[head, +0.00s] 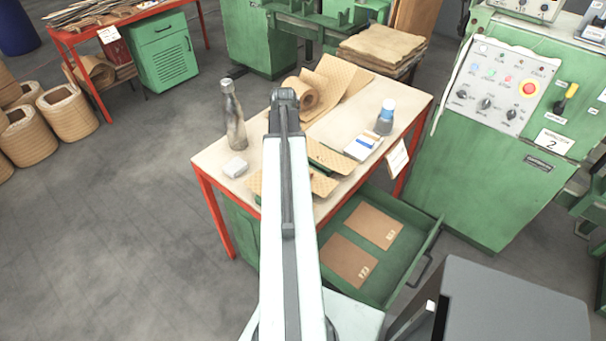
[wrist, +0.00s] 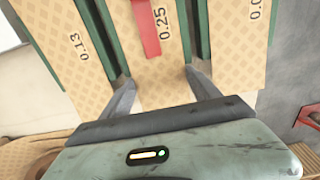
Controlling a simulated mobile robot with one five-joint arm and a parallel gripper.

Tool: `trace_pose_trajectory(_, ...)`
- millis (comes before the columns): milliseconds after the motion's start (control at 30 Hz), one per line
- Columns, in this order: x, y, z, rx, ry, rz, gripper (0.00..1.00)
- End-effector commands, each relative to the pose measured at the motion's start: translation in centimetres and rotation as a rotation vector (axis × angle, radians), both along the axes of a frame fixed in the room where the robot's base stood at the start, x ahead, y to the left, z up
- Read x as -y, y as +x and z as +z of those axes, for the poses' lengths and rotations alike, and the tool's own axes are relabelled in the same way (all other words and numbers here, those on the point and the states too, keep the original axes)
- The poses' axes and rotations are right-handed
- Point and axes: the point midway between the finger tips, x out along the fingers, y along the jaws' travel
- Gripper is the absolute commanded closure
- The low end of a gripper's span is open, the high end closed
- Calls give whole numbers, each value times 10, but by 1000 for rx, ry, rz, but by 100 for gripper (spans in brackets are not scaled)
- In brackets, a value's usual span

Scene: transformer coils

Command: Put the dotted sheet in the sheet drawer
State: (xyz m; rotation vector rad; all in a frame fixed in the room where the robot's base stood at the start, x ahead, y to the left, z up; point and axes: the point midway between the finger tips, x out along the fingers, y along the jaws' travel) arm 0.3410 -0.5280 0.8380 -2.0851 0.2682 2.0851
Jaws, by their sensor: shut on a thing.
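In the wrist view, my gripper (wrist: 160,88) has its two fingers on either side of the patterned sheet marked 0.25 (wrist: 163,70), gripping it by its side edges. A red strip (wrist: 146,28) lies over this sheet. Similar sheets marked 0.13 (wrist: 62,38) and another with a partly cut-off label (wrist: 240,40) lie either side, split by green dividers (wrist: 102,38). In the head view, my arm hides the gripper and much of the sheets. The green sheet drawer (head: 402,282) stands open below the table, holding two plain brown sheets (head: 374,226) with printed marks.
A green control cabinet (head: 480,170) stands right of the drawer.

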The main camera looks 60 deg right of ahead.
Motion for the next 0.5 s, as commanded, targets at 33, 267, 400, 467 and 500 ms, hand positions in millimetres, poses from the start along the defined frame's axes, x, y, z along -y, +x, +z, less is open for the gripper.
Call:
trace_pose_trajectory(33, 0, 0, 0, 0, 0, 0, 100)
trace_pose_trajectory(267, 0, 0, 2, 0, 0, 0, 100)
trace_pose_trajectory(400, 0, 0, 13, 0, 0, 0, 100)
trace_pose_trajectory(467, 0, 0, 23, 0, 0, 0, 100)
trace_pose_trajectory(500, 0, 0, 30, 0, 0, 0, 100)
